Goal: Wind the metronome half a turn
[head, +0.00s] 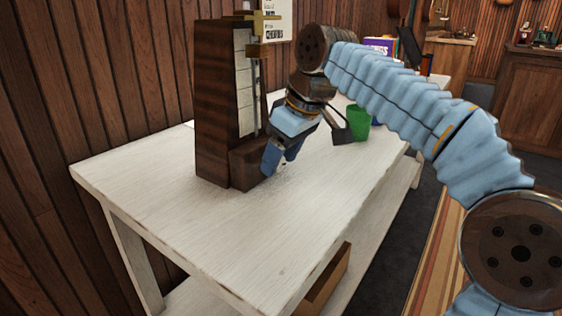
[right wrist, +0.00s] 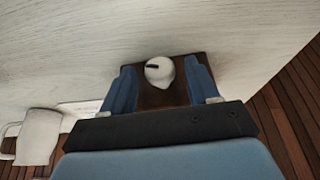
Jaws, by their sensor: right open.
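The metronome (head: 222,105) is a tall dark wooden case with a pale scale on its front. It stands upright on the white table (head: 150,190). My right gripper (head: 272,160) is at its low front block. In the right wrist view, a round whitish winding knob (right wrist: 159,70) with a short dark mark sits on the brown wooden face (right wrist: 160,98). The open fingers of my right gripper (right wrist: 160,75) stand on either side of the knob, with a visible gap to each. The knob is hidden in the head view. My left gripper is out of view.
A green cup (head: 358,121) stands on the table behind my right gripper. A white mug (right wrist: 38,137) shows at the left of the right wrist view. The plank wall (head: 100,80) is close behind the metronome. The table's near part is clear.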

